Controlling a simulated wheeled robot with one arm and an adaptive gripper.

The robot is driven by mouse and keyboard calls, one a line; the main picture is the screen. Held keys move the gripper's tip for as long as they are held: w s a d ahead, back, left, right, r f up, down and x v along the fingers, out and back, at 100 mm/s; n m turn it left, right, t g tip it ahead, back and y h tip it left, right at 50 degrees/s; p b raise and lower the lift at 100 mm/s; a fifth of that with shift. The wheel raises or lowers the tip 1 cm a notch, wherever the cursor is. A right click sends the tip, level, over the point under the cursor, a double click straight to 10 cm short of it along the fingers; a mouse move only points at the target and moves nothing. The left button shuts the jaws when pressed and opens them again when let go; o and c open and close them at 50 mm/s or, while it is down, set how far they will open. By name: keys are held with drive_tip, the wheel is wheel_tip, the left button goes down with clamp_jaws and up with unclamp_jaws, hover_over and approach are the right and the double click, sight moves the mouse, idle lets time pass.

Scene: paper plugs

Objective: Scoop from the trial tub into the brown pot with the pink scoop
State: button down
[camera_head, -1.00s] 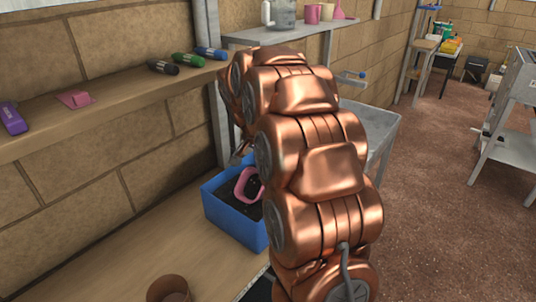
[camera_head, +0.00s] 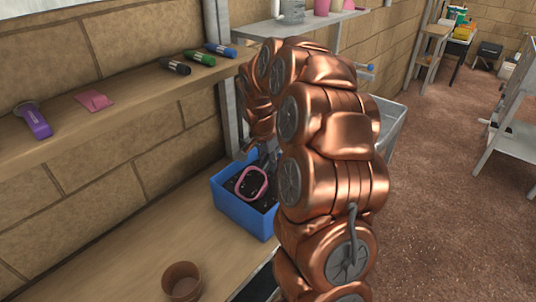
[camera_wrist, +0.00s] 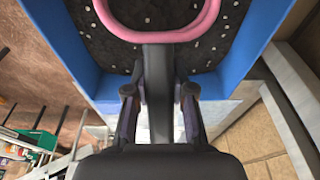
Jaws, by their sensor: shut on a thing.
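The pink scoop (camera_head: 237,184) shows as a pink loop over the dark, white-flecked soil in the blue trial tub (camera_head: 241,214). My gripper (camera_wrist: 159,92) is shut on the scoop's grey handle; the pink rim (camera_wrist: 158,37) lies beyond the fingertips, above or on the soil. Soil shows inside the rim; I cannot tell whether it is in the scoop or below it. The tub's blue wall (camera_wrist: 60,40) also shows in the wrist view. The brown pot (camera_head: 182,283) stands on the bench at the front left, apart from the tub; its inside looks brown.
A wall shelf (camera_head: 130,92) holds a purple tool (camera_head: 38,122), a pink piece (camera_head: 93,99) and black, green and blue markers (camera_head: 200,58). The bench (camera_head: 140,232) is clear between pot and tub. A metal post (camera_head: 226,100) rises behind the tub.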

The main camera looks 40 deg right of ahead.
drive_tip(key=shift+d+f+y+p, duration=0.2)
drive_tip(key=shift+y+p, duration=0.4)
drive_tip(key=shift+p, duration=0.7)
drive_tip(key=shift+w+d+f, duration=0.1)
drive_tip(key=shift+d+f, duration=0.05)
drive_tip(key=shift+f, duration=0.05)
drive_tip(key=shift+b, duration=1.15)
drive_tip(key=shift+d+r, duration=0.1)
drive_tip(key=shift+r, duration=3.25)
drive_tip(key=shift+w+r+p, duration=0.1)
drive_tip(key=shift+r+p, duration=0.15)
drive_tip(key=shift+p, duration=0.1)
drive_tip(key=y+p, duration=0.1)
drive_tip(key=d+g+y+p, duration=0.1)
drive_tip(key=d+y+p, duration=0.1)
drive_tip(key=y+p, duration=0.1)
drive_tip(key=shift+w+d, duration=0.2)
drive_tip(key=shift+w, duration=0.1)
drive_tip(key=shift+g+y+p, duration=0.3)
drive_tip(key=shift+p, duration=0.05)
drive_tip(key=shift+d, duration=0.15)
